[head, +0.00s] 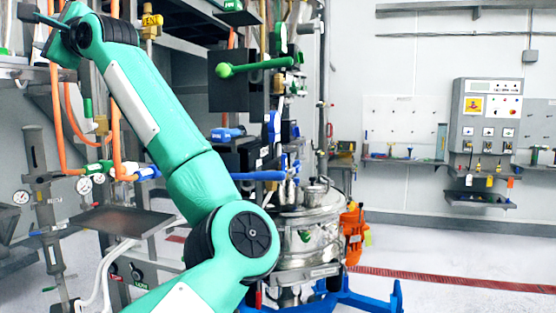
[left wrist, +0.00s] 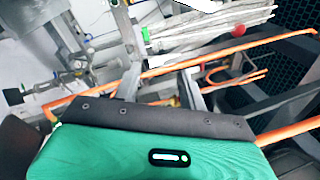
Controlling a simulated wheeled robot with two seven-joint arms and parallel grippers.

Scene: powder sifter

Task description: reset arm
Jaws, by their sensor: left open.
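My left arm (head: 165,120) is teal and rises from the lower middle of the head view, then bends at the upper left. My left gripper (head: 42,20) is at the far upper left, small and partly hidden by the wrist; it is open, and I see nothing held in it. It is close to the pipes and orange hoses in the picture, but I cannot tell whether it touches them. My right gripper is in neither view.
A steel sifter drum (head: 308,215) stands on a blue wheeled base (head: 350,297), partly behind my arm. An orange motor (head: 354,235) is at its side. Orange hoses (head: 58,100) and gauges (head: 84,185) are at left. A control panel (head: 487,110) hangs on the right wall. The right floor is clear.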

